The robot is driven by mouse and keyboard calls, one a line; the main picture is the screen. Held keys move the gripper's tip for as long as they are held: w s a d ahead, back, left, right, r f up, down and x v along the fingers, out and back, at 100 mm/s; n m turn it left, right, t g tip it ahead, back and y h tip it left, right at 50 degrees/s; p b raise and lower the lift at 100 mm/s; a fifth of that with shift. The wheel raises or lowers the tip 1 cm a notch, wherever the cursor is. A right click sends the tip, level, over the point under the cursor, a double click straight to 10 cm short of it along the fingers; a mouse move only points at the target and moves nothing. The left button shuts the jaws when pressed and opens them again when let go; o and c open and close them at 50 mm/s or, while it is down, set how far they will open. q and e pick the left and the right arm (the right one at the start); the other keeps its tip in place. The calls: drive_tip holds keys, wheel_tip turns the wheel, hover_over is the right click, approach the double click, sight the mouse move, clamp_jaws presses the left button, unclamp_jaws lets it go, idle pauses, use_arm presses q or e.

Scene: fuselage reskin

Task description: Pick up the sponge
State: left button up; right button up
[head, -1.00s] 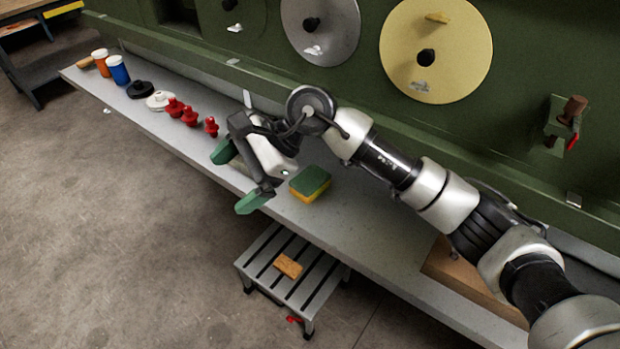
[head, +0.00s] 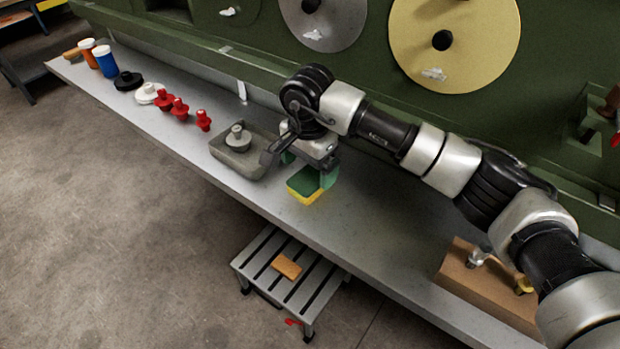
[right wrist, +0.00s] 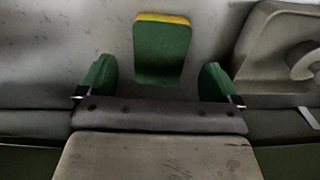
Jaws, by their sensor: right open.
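The sponge (head: 305,189), green on top and yellow below, lies on the grey workbench (head: 375,215) near its front edge. My right gripper (head: 308,172) is above it, its fingers pointing down and partly hiding its back side. In the right wrist view the sponge (right wrist: 161,50) lies beyond the space between the two green fingertips of my right gripper (right wrist: 159,80). The gripper is open, with nothing between its fingers. From these views I cannot tell its height above the sponge. My left gripper is not in view.
A grey tray (head: 222,163) holding a grey knobbed part (head: 238,138) stands just left of the sponge. Red knobbed parts (head: 180,109) stand farther left. A wooden block (head: 465,285) is at right. A step stool (head: 258,262) with a tan block (head: 287,267) stands below.

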sight(308, 179)
drive_tip(key=shift+s+f+p, duration=0.1)
drive_tip(key=shift+f+p, duration=0.55)
drive_tip(key=shift+f, duration=1.55)
drive_tip(key=shift+c, duration=0.2)
drive_tip(key=c, duration=0.9)
